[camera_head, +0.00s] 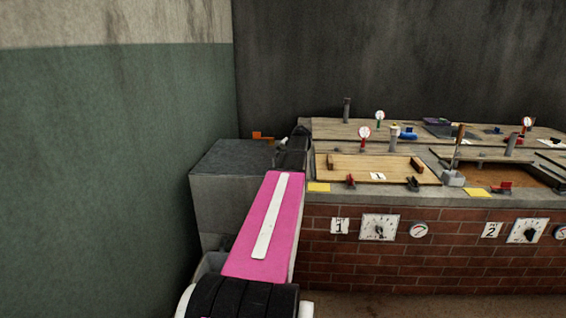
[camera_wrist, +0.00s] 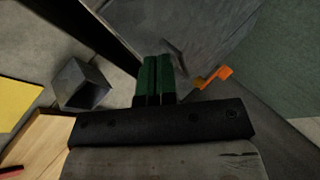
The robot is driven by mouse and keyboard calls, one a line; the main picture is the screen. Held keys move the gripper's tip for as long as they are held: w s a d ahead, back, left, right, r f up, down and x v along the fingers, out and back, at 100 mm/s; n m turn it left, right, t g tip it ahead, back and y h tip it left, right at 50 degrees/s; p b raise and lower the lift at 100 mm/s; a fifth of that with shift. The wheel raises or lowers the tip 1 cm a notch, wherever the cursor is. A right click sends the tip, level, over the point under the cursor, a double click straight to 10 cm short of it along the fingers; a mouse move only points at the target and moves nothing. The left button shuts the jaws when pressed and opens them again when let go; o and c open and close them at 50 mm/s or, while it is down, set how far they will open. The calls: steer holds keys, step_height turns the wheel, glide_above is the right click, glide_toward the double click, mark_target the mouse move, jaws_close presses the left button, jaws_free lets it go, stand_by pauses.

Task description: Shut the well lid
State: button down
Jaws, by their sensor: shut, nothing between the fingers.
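A grey block (camera_head: 225,205) stands at the left end of the brick counter, against the green wall. An orange piece (camera_head: 262,136) shows at its back edge. In the wrist view, the same orange piece (camera_wrist: 215,77) is at the edge of a grey slab (camera_wrist: 185,28); I cannot tell whether this slab is the well lid or how far it stands open. My gripper (camera_wrist: 156,62) is shut and empty, its green fingers in front of the slab and left of the orange piece. Whether they touch the slab is unclear. In the head view my arm hides the fingers.
The brick counter (camera_head: 370,250) runs to the right. It carries a wooden cover marked 1 (camera_head: 340,166), an open brown pit (camera_head: 520,173), gauges and upright posts. A hollow grey square piece (camera_wrist: 82,85) is left of my fingers. The green wall (camera_head: 120,170) limits room on the left.

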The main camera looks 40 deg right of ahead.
steer(key=d+v, duration=0.1)
steer(key=v, duration=1)
steer(key=shift+s, duration=0.35)
steer(key=w+a+f+n+g, duration=0.15)
steer(key=w+a+f, duration=0.35)
steer(key=a, duration=0.6)
steer(key=w+a+f+n+g+y, duration=0.1)
steer(key=w+a+f+n, duration=0.1)
steer(key=a+f, duration=0.7)
steer(key=w+a+f+n+g, duration=0.2)
steer(key=w+a+f, duration=0.2)
steer(key=a, duration=0.9)
steer(key=s+a+f+n+g, duration=0.1)
steer(key=s+a+f+n, duration=0.1)
steer(key=a, duration=0.9)
steer(key=s+a+f+n+g+h, duration=0.1)
steer(key=s+a+f+n, duration=0.2)
steer(key=a+f, duration=0.3)
steer(key=s+a+f+n+g+h, duration=0.1)
steer(key=s+a+f, duration=0.3)
steer(key=a, duration=1.2)
steer(key=shift+s+f+n, duration=0.4)
steer(key=shift+n, duration=0.35)
